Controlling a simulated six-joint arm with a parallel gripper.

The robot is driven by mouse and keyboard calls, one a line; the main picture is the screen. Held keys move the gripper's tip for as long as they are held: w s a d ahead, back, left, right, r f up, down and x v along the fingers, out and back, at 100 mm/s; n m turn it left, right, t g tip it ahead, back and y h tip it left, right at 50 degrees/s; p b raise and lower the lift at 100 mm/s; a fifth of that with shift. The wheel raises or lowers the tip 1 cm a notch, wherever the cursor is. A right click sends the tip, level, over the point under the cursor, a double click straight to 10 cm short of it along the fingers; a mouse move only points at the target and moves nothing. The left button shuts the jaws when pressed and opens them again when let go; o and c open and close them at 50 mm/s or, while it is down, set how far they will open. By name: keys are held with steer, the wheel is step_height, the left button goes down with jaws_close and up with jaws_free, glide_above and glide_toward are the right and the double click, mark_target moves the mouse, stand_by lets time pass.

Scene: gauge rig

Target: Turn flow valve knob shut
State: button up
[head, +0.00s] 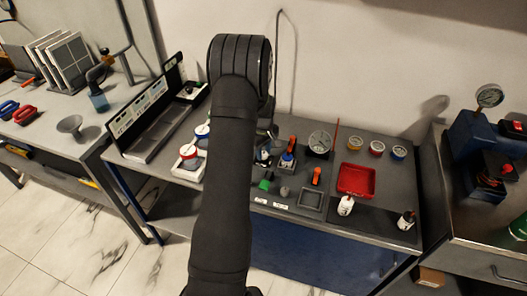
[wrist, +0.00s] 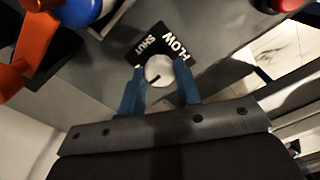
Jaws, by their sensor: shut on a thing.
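In the wrist view, the flow valve knob (wrist: 158,70) is a small round pale knob with a short dark line on its face. The line slants toward the lower left of the picture. A black plate (wrist: 163,43) beside the knob has white letters, FLOW and SHUT, seen upside down. My gripper (wrist: 160,74) has blue fingers, one on each side of the knob, shut on it. In the head view, my dark arm covers the middle of the bench, and I cannot make out the gripper or the knob.
An orange lever (wrist: 35,45) and a blue round part lie close by at upper left of the wrist view. In the head view, a dial gauge (head: 320,141), a red tray (head: 356,181) and several small cups stand on the bench right of my arm.

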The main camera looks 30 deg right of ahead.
steer(key=m, duration=0.4)
steer(key=shift+m, duration=0.4)
steer(key=m, duration=0.4)
steer(key=shift+m, duration=0.3)
steer(key=m, duration=0.4)
steer(key=shift+m, duration=2.2)
steer(key=o, duration=1)
steer(key=shift+c, duration=0.2)
